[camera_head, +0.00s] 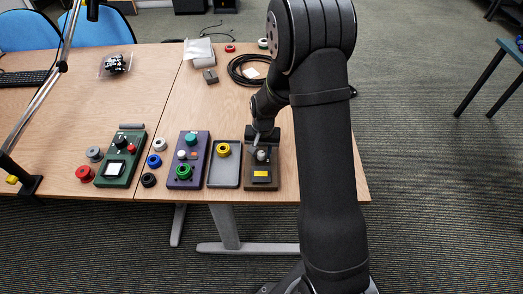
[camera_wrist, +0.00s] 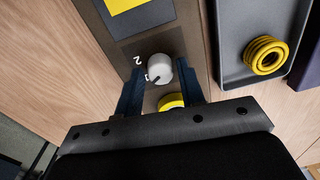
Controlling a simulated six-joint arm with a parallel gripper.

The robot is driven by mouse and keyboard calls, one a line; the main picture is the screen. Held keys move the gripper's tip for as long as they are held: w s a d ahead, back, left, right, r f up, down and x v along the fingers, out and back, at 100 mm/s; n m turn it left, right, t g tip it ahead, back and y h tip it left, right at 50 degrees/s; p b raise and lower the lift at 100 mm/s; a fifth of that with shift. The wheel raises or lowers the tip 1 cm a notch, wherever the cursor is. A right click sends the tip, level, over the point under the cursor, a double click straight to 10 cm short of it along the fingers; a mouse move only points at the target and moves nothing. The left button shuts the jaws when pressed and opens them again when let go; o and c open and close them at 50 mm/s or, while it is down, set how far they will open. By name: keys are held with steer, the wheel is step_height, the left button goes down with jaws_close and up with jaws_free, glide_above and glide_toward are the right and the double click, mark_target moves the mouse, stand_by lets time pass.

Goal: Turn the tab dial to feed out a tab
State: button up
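The tab dial (camera_wrist: 159,68) is a light grey round knob on a dark brown box (camera_wrist: 176,43). Numbers are printed beside it, and a "2" is readable. In the head view the dial (camera_head: 261,155) stands on the box (camera_head: 249,178) at the table's front edge. My gripper (camera_wrist: 161,66) is open, with one dark finger on each side of the knob. Whether either finger touches the knob I cannot tell. A yellow round thing (camera_wrist: 171,101) shows between the fingers, partly hidden by the gripper. A yellow label (camera_head: 261,174) is on the box's near part.
A grey tray (camera_head: 214,184) holding a yellow cable ring (camera_head: 223,150) is just left of the box. A purple panel (camera_head: 200,150) and a green panel (camera_head: 128,173) stand further left. A black cable coil (camera_head: 238,72) lies behind. Several coloured rings lie around the panels.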

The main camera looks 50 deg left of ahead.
mark_target(263, 153)
steer(key=shift+o, duration=0.9)
step_height(263, 153, up, 17)
steer(key=shift+w+d+r, duration=0.2)
steer(key=shift+w, duration=0.05)
steer(key=shift+f, duration=0.1)
steer(key=f, duration=1.7)
steer(key=shift+s+a+f, duration=0.15)
steer(key=shift+s+a, duration=0.05)
steer(key=shift+a, duration=0.05)
